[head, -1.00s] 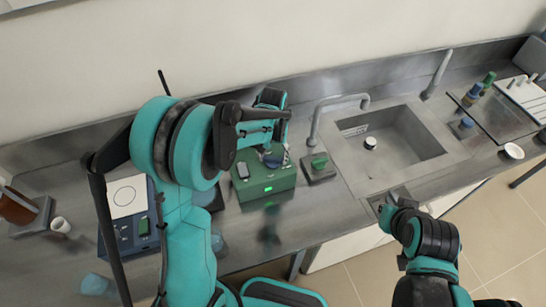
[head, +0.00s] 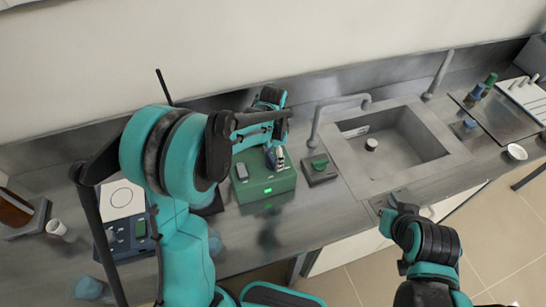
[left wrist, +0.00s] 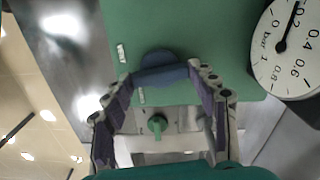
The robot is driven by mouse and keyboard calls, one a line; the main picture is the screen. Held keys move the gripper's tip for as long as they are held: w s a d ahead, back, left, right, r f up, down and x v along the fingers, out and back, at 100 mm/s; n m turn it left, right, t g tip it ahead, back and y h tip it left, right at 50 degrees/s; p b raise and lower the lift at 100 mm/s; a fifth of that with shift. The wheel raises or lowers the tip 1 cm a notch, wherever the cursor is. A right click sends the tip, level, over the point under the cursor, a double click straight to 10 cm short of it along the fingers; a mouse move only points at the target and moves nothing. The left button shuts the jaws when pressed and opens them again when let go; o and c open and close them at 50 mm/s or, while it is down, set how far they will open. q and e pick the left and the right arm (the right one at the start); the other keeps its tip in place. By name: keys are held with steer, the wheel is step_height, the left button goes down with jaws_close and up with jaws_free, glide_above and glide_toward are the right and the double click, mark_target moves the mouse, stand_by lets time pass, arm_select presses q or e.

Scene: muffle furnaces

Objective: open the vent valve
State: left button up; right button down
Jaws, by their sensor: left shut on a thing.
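A green box (head: 250,192) with a small lit green display stands on the bench left of the sink. A blue knob (left wrist: 160,70) sits on its green face, between the two fingers of my left gripper (left wrist: 158,78), which is shut on it. In the head view, my left gripper (head: 275,155) reaches the top of the box, and its wrist and fingers hide the knob. A round white pressure gauge (left wrist: 292,48) marked bar shows at the upper right of the left wrist view. My right gripper (head: 392,204) is near the sink's front edge, away from the box.
A grey block with a green handle (head: 319,164) stands just right of the box, also visible in the left wrist view (left wrist: 157,125). The sink (head: 395,145) and its tap are further right. A blue device (head: 128,235) and a cup (head: 57,229) are at left.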

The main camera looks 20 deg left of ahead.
mark_target(273, 159)
arm_select(q)
steer(key=shift+m, duration=0.9)
steer(key=o, duration=1.1)
steer(key=shift+o, duration=0.2)
step_height(273, 159, up, 12)
